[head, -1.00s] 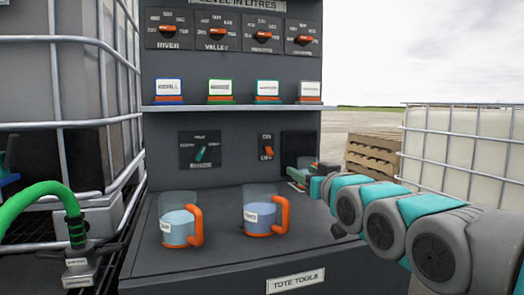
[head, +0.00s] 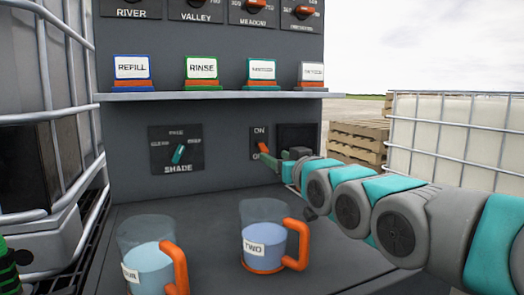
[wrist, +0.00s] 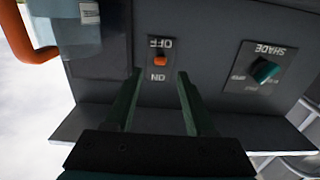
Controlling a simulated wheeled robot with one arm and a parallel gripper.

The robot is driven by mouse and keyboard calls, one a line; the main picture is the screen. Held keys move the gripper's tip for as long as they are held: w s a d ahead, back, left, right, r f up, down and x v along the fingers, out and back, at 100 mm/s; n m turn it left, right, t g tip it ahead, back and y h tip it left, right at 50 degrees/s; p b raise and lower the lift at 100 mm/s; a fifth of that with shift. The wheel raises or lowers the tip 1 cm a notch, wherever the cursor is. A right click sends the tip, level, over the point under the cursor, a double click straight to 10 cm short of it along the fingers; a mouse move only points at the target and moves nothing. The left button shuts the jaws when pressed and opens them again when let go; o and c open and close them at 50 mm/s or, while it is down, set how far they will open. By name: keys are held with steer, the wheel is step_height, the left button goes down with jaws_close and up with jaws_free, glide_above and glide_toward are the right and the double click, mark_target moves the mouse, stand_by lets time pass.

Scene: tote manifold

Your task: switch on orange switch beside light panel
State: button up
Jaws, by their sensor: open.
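The orange switch (head: 264,148) is on a small dark plate marked ON above and OFF below, on the grey cabinet's upright face. It also shows in the upside-down wrist view (wrist: 160,59), its tip toward the OFF side. The light panel (head: 299,136) is a dark square right of the switch, unlit, partly hidden by my arm. My gripper (wrist: 157,78) is open and empty. Its fingers point at the switch plate, one to each side of the switch in the wrist view. I cannot tell whether they touch the plate.
A SHADE dial (head: 178,153) sits left of the switch. A shelf (head: 215,96) with several labelled signs juts out above. Two jugs with orange handles, one marked TWO (head: 262,240), stand on the ledge below. A caged tote (head: 60,120) borders the left.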

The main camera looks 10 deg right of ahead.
mark_target(266, 152)
steer(key=shift+w+a+p, duration=0.15)
steer(key=shift+w+a, duration=0.1)
steer(key=shift+w, duration=0.95)
steer(key=shift+w+a+p, duration=0.2)
steer(key=shift+w+a, duration=0.05)
steer(key=shift+w, duration=1)
steer(key=shift+w+a+p, duration=0.15)
steer(key=shift+w+a, duration=0.1)
steer(key=shift+w, duration=0.95)
steer(key=shift+c, duration=0.2)
jaws_close()
